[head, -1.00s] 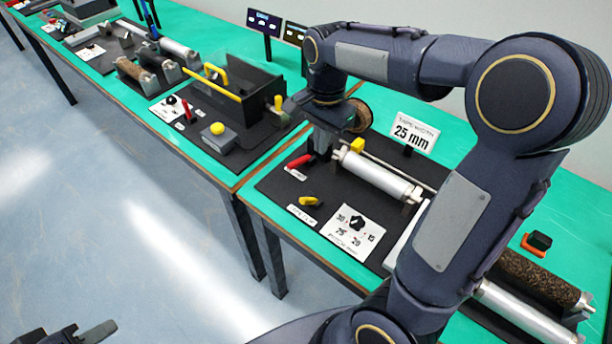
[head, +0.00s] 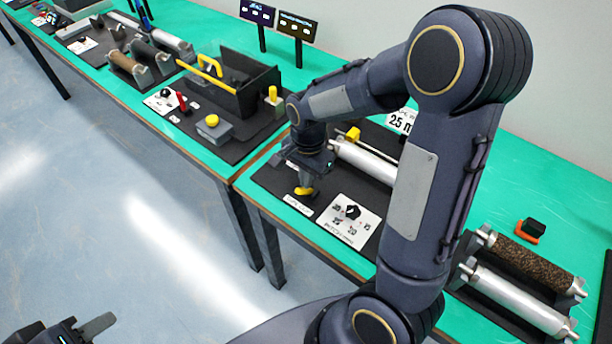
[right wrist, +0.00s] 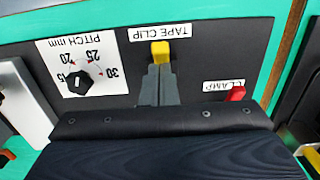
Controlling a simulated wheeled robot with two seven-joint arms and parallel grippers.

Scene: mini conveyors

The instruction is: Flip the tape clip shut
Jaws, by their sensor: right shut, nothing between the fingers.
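The tape clip is a small yellow lever (head: 304,191) on the black panel, beside its white TAPE CLIP label (head: 298,205). In the right wrist view the yellow lever (right wrist: 160,48) stands just beyond my fingertips, beside the upside-down label (right wrist: 160,31). My right gripper (right wrist: 157,70) is shut and empty, its tips at the lever's near end; I cannot tell whether they touch it. In the head view my right gripper (head: 307,182) hangs over the lever and hides part of it. My left gripper (head: 82,328) is at the lower left, away from the table, partly cut off.
A red clamp lever (right wrist: 236,94) is close to my right gripper. A pitch dial (head: 352,212) sits on a white plate beside the clip. A white roller (head: 365,160) lies behind. A dark bin (head: 243,85) stands on the neighbouring table.

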